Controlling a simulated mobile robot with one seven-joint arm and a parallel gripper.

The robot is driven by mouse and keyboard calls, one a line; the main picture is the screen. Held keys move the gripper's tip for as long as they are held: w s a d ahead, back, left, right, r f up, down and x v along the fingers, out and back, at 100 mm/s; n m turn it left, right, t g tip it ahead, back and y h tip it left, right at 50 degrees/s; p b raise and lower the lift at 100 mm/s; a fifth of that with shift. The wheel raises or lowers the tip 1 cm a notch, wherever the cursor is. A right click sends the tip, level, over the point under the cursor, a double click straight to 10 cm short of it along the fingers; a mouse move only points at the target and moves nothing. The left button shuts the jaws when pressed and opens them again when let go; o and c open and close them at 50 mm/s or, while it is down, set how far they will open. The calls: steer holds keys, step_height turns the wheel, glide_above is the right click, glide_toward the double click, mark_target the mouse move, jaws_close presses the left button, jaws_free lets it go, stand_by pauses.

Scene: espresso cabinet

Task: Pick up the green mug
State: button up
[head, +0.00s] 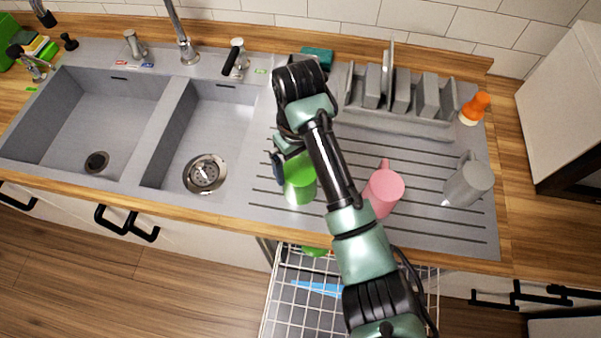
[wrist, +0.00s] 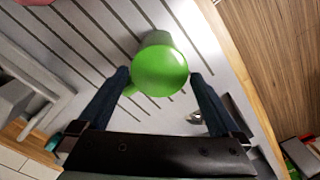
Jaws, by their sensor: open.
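The green mug (head: 300,180) stands on the grooved grey drainboard (head: 262,200), left of my arm in the head view. In the wrist view the green mug (wrist: 160,68) lies ahead of and between my two fingers, its handle at the lower left near the left fingertip. My gripper (wrist: 157,80) is open, with one finger on each side of the mug's near end. I cannot tell whether a finger touches it. In the head view my gripper (head: 279,160) is partly hidden by my own arm.
A pink mug (head: 384,190) and a grey mug (head: 467,183) stand to the right on the drainboard. A dish rack (head: 400,118) and orange bottle (head: 473,107) are behind. Two sink basins (head: 207,140) lie left. An open dishwasher rack (head: 290,300) is below the counter's front edge.

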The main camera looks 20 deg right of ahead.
mark_target(298, 169)
steer(key=shift+w+f, duration=0.15)
steer(key=shift+f, duration=1.55)
